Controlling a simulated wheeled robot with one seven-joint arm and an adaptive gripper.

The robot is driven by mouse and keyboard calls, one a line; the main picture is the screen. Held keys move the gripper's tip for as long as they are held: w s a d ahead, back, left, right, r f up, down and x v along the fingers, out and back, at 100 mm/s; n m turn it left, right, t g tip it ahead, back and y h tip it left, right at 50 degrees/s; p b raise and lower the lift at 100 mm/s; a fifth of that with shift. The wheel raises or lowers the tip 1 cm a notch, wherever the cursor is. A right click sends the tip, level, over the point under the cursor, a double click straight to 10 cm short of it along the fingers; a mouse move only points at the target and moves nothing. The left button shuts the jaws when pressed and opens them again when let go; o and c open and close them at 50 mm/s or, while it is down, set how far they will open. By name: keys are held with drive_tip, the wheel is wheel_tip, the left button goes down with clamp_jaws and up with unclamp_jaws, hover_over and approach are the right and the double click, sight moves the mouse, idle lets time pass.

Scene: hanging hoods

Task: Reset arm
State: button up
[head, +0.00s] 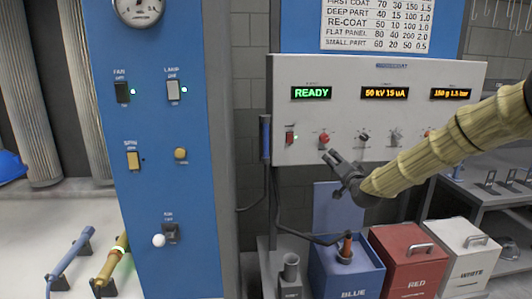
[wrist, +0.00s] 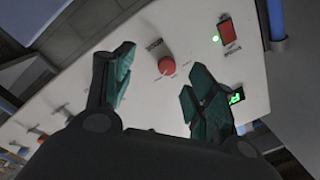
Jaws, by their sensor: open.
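My gripper (head: 341,166) is at the end of my sleeved tan arm, in front of the lower part of the white control panel (head: 300,147) in the head view. In the wrist view my gripper (wrist: 160,90) has its two green-padded fingers apart, with nothing between them. A red knob (wrist: 166,65) shows beyond the gap between the fingers. The same red knob (head: 323,138) is just above and left of the fingertips in the head view. A red rocker switch (wrist: 228,31) with a green light beside it is to the right of the knob in the wrist view.
A blue panel (head: 150,205) with switches stands at left. Blue (head: 346,272), red (head: 408,262) and white (head: 462,256) lidded boxes stand below my arm. A dark hose runs to the blue box. A grey rack (head: 490,197) is at right.

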drive_tip(key=s+a+f+n+g, duration=0.1)
drive_tip(key=s+a+f+g, duration=0.2)
drive_tip(key=s+f, duration=0.75)
drive_tip(key=s+a+f+n+g, duration=0.25)
drive_tip(key=s+f, duration=0.35)
drive_tip(key=f, duration=1)
drive_tip(key=s+a+f+n+g, duration=0.1)
drive_tip(key=s+a+f+g, duration=0.3)
drive_tip(key=s+f, duration=0.7)
drive_tip(key=s+f+n+g, duration=0.1)
drive_tip(key=s+f+g, duration=0.1)
drive_tip(key=s+f, duration=0.6)
drive_tip(key=s+f+n+g, duration=0.1)
drive_tip(key=s+f+g, duration=0.2)
drive_tip(key=s+f, duration=0.55)
drive_tip(key=s+n+g+h, duration=0.1)
drive_tip(key=s+n+g, duration=0.1)
drive_tip(key=s, duration=2)
drive_tip(key=shift+d+g, duration=0.4)
drive_tip(key=shift+g, duration=0.35)
drive_tip(key=shift+f, duration=0.1)
